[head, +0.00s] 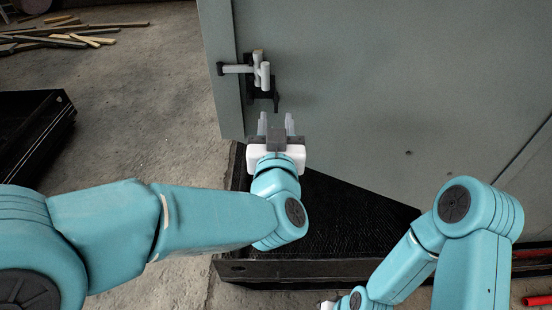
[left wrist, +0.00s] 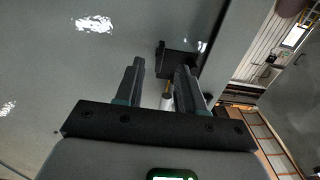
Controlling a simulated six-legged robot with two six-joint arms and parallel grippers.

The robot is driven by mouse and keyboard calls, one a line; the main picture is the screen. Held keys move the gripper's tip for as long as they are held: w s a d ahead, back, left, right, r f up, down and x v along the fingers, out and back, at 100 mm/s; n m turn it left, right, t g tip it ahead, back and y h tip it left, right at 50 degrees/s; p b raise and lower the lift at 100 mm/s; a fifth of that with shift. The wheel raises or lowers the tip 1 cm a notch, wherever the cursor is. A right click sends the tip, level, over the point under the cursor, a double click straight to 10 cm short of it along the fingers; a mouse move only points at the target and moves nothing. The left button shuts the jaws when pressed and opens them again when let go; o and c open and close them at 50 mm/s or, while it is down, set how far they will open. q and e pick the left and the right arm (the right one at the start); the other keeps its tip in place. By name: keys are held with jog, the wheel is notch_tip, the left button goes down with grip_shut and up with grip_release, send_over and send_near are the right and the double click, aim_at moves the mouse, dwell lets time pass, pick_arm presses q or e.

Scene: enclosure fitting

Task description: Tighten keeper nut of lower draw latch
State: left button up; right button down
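The draw latch (head: 258,74) is on the grey enclosure near its left edge, with pale bars and a dark bracket. It also shows as a dark block (left wrist: 176,62) in the left wrist view. There a pale cylinder (left wrist: 167,103) with a small brass-coloured part (left wrist: 167,86) shows in the gap between my fingers. I cannot tell whether the brass part is the keeper nut. My left gripper (head: 276,120) is open just below the latch in the head view, fingers pointing towards it. It appears empty; contact is not clear. My right gripper's fingers are out of view.
The grey enclosure panel (head: 400,70) fills the upper right. A black ribbed tray or platform (head: 330,222) lies under it. A black crate (head: 35,125) stands at the left, and wooden sticks (head: 60,38) lie at the upper left. Concrete floor (head: 150,85) between them is clear.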

pick_arm(q)
jog(key=s+b, duration=0.1)
jog(key=s, duration=1)
jog(key=shift+s, duration=0.15)
